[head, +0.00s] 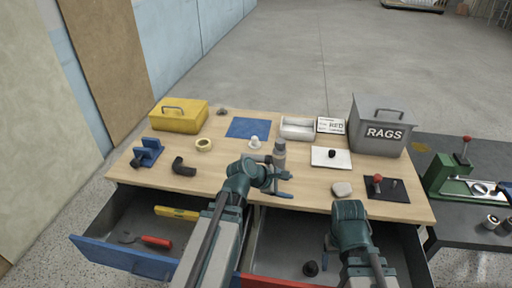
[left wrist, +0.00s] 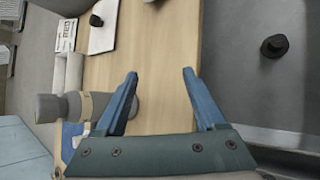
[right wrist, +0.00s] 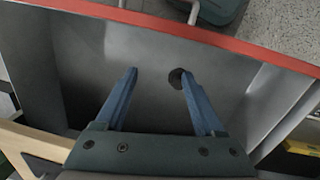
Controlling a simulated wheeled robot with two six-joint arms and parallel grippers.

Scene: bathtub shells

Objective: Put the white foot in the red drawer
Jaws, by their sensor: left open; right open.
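The white foot (head: 255,142) stands on the wooden table by the blue mat, left of the grey bottle (head: 279,153). My left gripper (head: 281,177) is open and empty over the table, in front of the bottle; its open fingers show in the left wrist view (left wrist: 160,75). The red drawer (head: 270,282) is pulled open below the table; its red front edge crosses the right wrist view (right wrist: 180,35). My right gripper (right wrist: 156,72) is open and empty over this drawer. A black foot (head: 311,268) is in the drawer, near one right fingertip in the right wrist view.
A tape roll (head: 204,145), black elbow (head: 183,167), yellow box (head: 180,118), white tray (head: 297,128), rags bin (head: 380,128) and another black foot (head: 332,153) are on the table.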

